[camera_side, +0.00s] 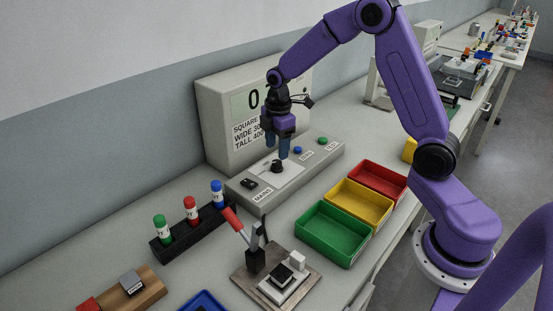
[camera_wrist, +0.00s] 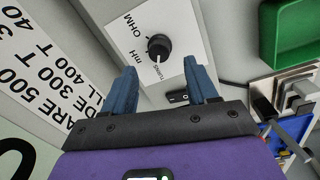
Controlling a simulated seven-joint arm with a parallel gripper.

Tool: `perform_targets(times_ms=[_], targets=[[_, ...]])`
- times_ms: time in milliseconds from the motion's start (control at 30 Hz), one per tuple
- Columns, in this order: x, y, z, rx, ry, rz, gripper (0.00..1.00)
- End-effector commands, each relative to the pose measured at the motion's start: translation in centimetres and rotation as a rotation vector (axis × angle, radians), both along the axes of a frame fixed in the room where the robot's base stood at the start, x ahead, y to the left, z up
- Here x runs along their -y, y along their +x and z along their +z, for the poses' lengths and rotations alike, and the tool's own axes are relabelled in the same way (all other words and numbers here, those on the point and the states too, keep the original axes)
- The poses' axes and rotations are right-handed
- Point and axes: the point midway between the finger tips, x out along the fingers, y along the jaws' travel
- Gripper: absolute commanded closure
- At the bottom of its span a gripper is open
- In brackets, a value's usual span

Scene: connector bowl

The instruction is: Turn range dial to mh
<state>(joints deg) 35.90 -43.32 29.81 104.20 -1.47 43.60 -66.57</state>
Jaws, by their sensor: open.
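The range dial (camera_wrist: 158,47) is a round black knob on a white plate (camera_wrist: 183,25) marked OHM, mH and TURNS. In the side view the dial (camera_side: 278,166) sits on the grey console (camera_side: 308,168). My gripper (camera_side: 278,153) points down just above the dial, with its blue fingers apart and nothing between them. In the wrist view the gripper (camera_wrist: 162,68) has its fingertips short of the knob, with the knob beyond the gap.
A black mains switch (camera_side: 249,183), blue button (camera_side: 297,150) and green button (camera_side: 322,140) are on the console. The display box (camera_side: 218,125) stands close behind. Green (camera_side: 332,234), yellow (camera_side: 360,203) and red (camera_side: 378,180) trays lie in front. A tube rack (camera_side: 190,233) stands left.

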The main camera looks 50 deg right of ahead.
Motion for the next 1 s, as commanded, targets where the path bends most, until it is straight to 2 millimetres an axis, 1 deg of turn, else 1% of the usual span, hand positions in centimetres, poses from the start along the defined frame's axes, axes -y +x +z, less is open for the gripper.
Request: perform_targets(times_ms=[33, 100, 300, 467, 733, 767, 800, 867, 900, 1000], targets=[[0.1, 0.0, -1.0, -0.004, -0.001, -0.001, 0.42], [0.0, 0.0, -2.2, -0.003, -0.001, 0.0, 0.42], [0.1, 0.2, -4.4, -0.001, -0.001, 0.0, 0.42], [0.1, 0.2, -5.1, 0.001, 0.0, 0.0, 0.42], [0.0, 0.3, -5.2, 0.001, 0.001, 0.0, 0.42], [0.0, 0.3, -5.2, 0.001, 0.001, 0.0, 0.52], [0.1, 0.3, -5.2, 0.001, 0.001, 0.0, 0.65], [0.1, 0.3, -5.2, 0.001, 0.0, 0.0, 0.84], [0.0, 0.3, -5.2, 0.001, 0.0, 0.0, 0.97], [0.0, 0.2, -5.2, 0.001, 0.0, 0.0, 0.98]])
